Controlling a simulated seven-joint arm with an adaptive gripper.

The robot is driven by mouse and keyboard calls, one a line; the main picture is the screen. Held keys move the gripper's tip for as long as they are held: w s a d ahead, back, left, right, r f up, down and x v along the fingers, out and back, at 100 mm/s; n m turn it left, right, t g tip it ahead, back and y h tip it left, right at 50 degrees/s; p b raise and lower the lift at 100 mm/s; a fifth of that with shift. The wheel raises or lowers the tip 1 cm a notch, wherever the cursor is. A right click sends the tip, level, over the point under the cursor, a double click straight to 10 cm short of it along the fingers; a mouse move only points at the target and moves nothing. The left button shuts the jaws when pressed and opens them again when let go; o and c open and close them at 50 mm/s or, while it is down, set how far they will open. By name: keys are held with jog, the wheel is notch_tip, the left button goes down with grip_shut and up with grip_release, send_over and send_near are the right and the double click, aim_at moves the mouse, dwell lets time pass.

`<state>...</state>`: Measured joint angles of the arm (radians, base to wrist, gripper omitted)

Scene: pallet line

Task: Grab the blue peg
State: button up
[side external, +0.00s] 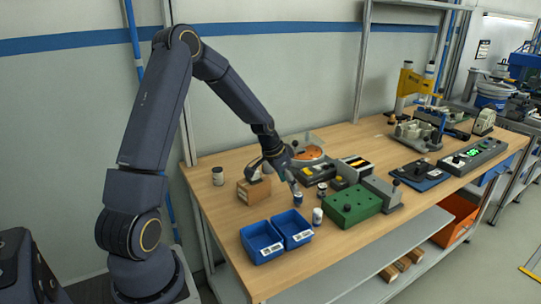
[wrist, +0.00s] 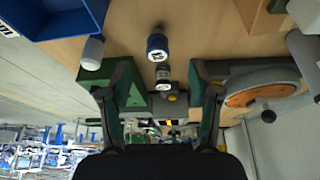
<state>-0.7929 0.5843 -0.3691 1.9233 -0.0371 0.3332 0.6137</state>
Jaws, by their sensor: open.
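The blue peg (side external: 298,199) stands upright on the wooden table, right of the blue bins. It has a blue body and a pale end. In the wrist view the blue peg (wrist: 157,43) is just beyond my fingertips, near the middle. My gripper (side external: 292,184) is close above the peg and tilted down. In the wrist view my gripper (wrist: 161,66) has its two fingers spread wide with nothing held between them. A dark peg (wrist: 164,74) shows between the fingers; it stands farther right in the side view (side external: 322,189).
A white peg (side external: 317,216) stands near the blue bins (side external: 263,242). A green block (side external: 351,205) is to the right. A cardboard box (side external: 254,191) and a device with an orange disc (side external: 308,153) are close to my gripper. Some bare table lies at front left.

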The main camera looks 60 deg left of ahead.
aim_at(297, 195)
jog(key=x, duration=0.8)
jog(key=shift+w+d+f, duration=0.1)
jog(key=shift+w+d, duration=0.05)
jog(key=shift+w, duration=0.15)
grip_shut()
